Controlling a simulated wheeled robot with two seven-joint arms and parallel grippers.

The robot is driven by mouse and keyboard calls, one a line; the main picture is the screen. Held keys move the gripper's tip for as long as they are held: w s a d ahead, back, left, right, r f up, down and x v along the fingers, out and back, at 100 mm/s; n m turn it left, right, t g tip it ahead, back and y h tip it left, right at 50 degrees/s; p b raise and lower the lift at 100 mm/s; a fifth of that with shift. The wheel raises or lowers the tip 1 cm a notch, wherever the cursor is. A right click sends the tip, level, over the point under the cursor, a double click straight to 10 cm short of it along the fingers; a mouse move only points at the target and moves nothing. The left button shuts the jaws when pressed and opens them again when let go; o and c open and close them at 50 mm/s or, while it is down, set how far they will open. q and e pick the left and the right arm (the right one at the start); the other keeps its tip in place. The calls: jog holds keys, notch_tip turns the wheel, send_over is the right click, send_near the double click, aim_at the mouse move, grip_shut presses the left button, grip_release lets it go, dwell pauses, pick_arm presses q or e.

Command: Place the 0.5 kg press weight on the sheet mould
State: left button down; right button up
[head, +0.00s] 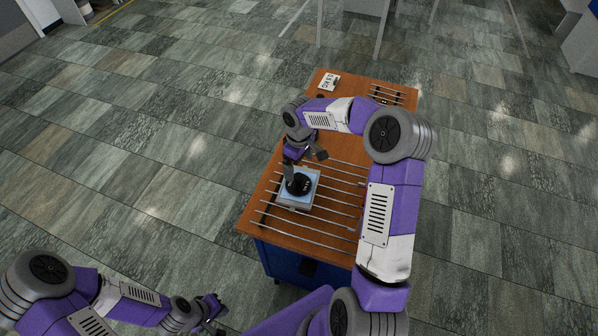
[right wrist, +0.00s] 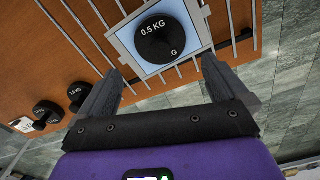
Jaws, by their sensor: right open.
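The black 0.5 kg press weight (right wrist: 166,42) rests on the pale blue face of the sheet mould (right wrist: 121,37). In the head view the weight (head: 299,184) is on the mould (head: 296,205), partly covered by my right gripper. The mould lies over the metal rods on the table. My right gripper (right wrist: 163,70) is open and empty. Its fingers stand apart from the weight, with the weight beyond the fingertips. In the head view this gripper (head: 305,165) is just above and behind the weight. My left gripper (head: 215,310) is off the table at lower left, too small to read.
The brown table (head: 335,148) carries several parallel rods (head: 335,216). In the right wrist view, two other black weights, one (right wrist: 77,94) and another (right wrist: 46,113), stand to the left. A white printed card (head: 328,82) and a small rack (head: 387,95) are at the far end.

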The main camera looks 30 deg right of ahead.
jog(key=shift+r, duration=1.5)
